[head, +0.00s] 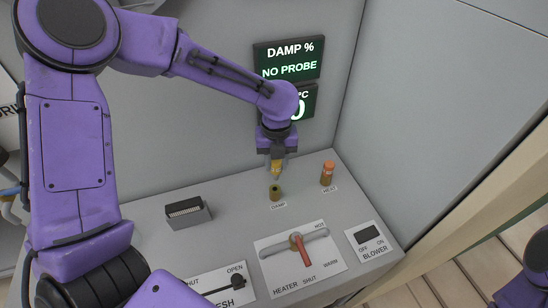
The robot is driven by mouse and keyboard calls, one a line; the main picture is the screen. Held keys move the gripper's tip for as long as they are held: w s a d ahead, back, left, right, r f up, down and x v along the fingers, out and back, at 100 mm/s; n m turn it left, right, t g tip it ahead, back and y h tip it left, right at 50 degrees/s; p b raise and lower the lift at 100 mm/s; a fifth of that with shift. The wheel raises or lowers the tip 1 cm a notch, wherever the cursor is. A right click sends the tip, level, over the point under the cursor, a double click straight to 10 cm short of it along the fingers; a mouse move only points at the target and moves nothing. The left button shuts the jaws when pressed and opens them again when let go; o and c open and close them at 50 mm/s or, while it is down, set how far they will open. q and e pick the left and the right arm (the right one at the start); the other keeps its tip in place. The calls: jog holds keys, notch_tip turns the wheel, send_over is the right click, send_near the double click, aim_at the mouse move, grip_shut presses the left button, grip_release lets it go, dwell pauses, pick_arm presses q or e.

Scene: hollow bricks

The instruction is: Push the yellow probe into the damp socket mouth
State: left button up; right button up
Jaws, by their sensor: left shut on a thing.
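My left gripper (277,160) points down and is shut on the yellow probe (276,170). Only the probe's lower part shows below the fingers. The damp socket (275,195), a short olive tube with a dark mouth, stands on the grey panel above the label DAMP. The probe is over the socket mouth, with a small gap seeming to show between them. The exact alignment in depth is hard to tell. The damp display (289,58) reads NO PROBE. My right gripper is out of view; only part of that arm shows at the lower right.
An orange-topped brown piece (327,173) stands right of the damp socket, by the label HEAT. A dark ribbed block (188,212) sits to the left. In front are the heater lever (299,241), blower switch (368,235) and fresh-air lever (235,282). A grey wall closes the right side.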

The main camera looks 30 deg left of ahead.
pick_arm(q)
jog(key=shift+w+f, duration=0.2)
jog(key=shift+f, duration=0.6)
jog(key=shift+s+f+b, duration=0.3)
jog(key=shift+s+b, duration=0.15)
jog(key=shift+s, duration=0.3)
jog(key=shift+w+f, duration=0.15)
jog(key=shift+w, duration=0.2)
jog(key=shift+s, duration=0.1)
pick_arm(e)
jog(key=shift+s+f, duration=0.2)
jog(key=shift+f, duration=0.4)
pick_arm(q)
jog(key=shift+s, duration=0.15)
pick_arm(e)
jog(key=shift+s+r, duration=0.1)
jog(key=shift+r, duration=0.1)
pick_arm(q)
jog(key=shift+p, duration=0.45)
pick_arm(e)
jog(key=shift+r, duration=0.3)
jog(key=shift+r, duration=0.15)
